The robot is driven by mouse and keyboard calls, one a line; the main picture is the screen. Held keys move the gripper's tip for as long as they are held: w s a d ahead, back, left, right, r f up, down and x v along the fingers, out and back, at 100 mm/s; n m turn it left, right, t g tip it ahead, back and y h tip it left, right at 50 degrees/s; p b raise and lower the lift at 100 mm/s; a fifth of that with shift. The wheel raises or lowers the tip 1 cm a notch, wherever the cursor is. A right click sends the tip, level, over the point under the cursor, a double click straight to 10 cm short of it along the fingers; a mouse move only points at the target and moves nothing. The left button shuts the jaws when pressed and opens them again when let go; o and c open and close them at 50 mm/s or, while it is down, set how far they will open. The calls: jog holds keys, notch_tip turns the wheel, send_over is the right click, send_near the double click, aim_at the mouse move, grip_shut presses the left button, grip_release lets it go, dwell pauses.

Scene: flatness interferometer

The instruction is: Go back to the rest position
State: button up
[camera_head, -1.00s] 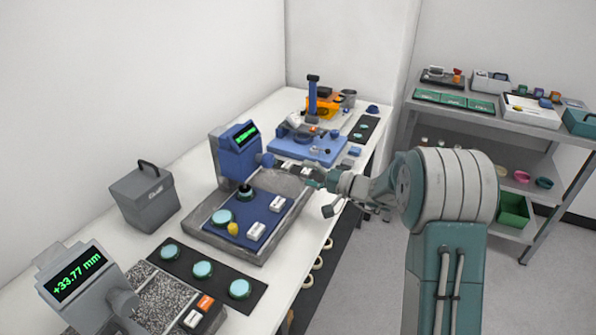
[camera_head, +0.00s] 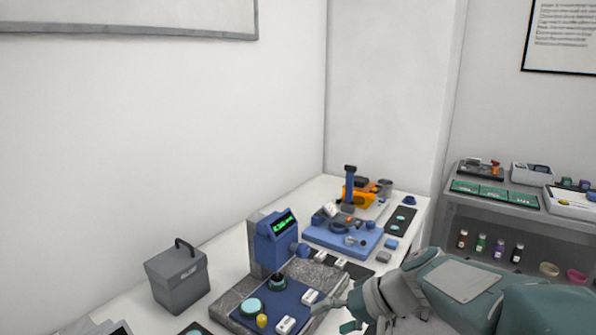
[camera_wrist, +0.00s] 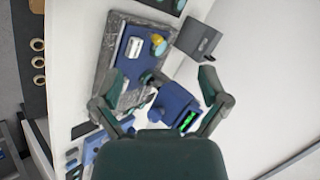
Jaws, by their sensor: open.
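My gripper (camera_wrist: 157,88) is open and empty in the wrist view, its two fingers spread wide above the blue instrument with a green display (camera_wrist: 176,105). In the head view my arm reaches in from the lower right, and my gripper (camera_head: 352,318) is at the right edge of the granite base (camera_head: 235,318), right of the instrument (camera_head: 270,242). The fingers show only partly there, and I cannot tell whether they touch anything.
A grey case with a handle (camera_head: 178,280) stands left of the instrument. A blue fixture (camera_head: 345,240) stands farther back on the white bench. Shelves with green boards (camera_head: 480,190) stand at the right. The wall is close behind the bench.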

jog(key=s+d+t+h, duration=0.1)
jog(key=s+d+h, duration=0.3)
jog(key=s, duration=0.4)
jog(key=s+d+t+h, duration=0.2)
jog(key=s+d+h, duration=0.3)
jog(key=s, duration=0.3)
jog(key=shift+d+r, duration=0.25)
jog(key=shift+r, duration=0.05)
dwell(1.3)
